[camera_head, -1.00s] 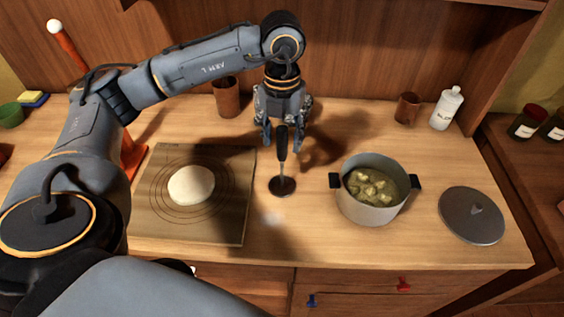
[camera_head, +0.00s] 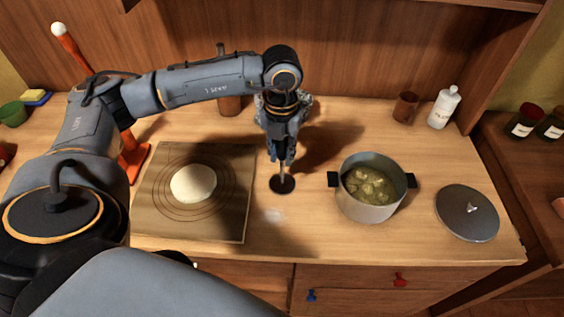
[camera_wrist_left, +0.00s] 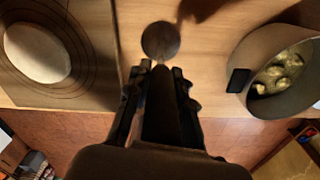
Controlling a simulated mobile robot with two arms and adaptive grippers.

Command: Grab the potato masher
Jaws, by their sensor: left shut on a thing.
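The potato masher (camera_head: 282,184) stands upright on the wooden counter, its dark round head down, between the dough board and the pot. My left gripper (camera_head: 281,158) comes down from above and is shut on the masher's handle, which the fingers mostly hide. In the left wrist view the masher's round head (camera_wrist_left: 160,41) lies just beyond the fingertips of the gripper (camera_wrist_left: 158,75). I cannot tell whether the head is touching the counter. My right gripper does not show.
A board (camera_head: 233,215) with a round of dough (camera_head: 193,183) lies left of the masher. A grey pot (camera_head: 367,207) of potato pieces stands to the right, its lid (camera_head: 467,212) beyond it. A brown cup (camera_head: 405,106) and a white bottle (camera_head: 444,107) stand behind.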

